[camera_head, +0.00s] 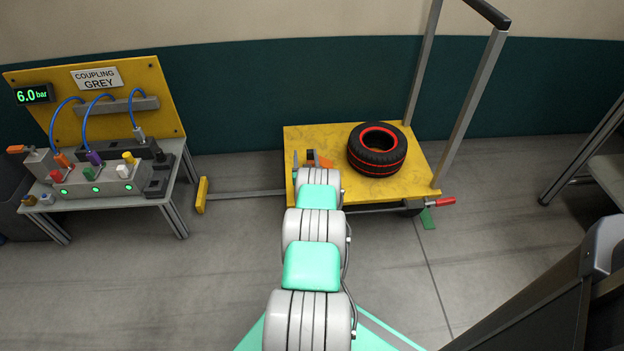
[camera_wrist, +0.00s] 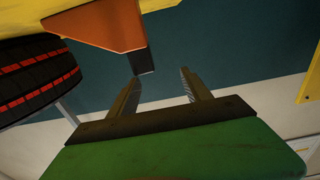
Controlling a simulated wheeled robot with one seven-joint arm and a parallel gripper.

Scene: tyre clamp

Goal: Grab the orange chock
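The orange chock (camera_head: 322,161) lies on the yellow cart top (camera_head: 304,137), left of the tyre (camera_head: 378,150), and my arm partly hides it. In the wrist view the chock (camera_wrist: 105,25) fills the upper middle, with a dark tip at its lower right corner. My gripper (camera_wrist: 160,73) is open with nothing between its fingers. The left fingertip is close to the chock's dark tip; I cannot tell whether they touch. In the head view my gripper (camera_head: 303,157) is at the chock's left side, mostly covered by my wrist.
The black tyre with red stripes is close to the chock's right. The cart has a tall grey handle frame (camera_head: 466,110) on its right and a red-handled lever (camera_head: 440,203) at its front right. A workbench with a coupling panel (camera_head: 105,105) stands at the left.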

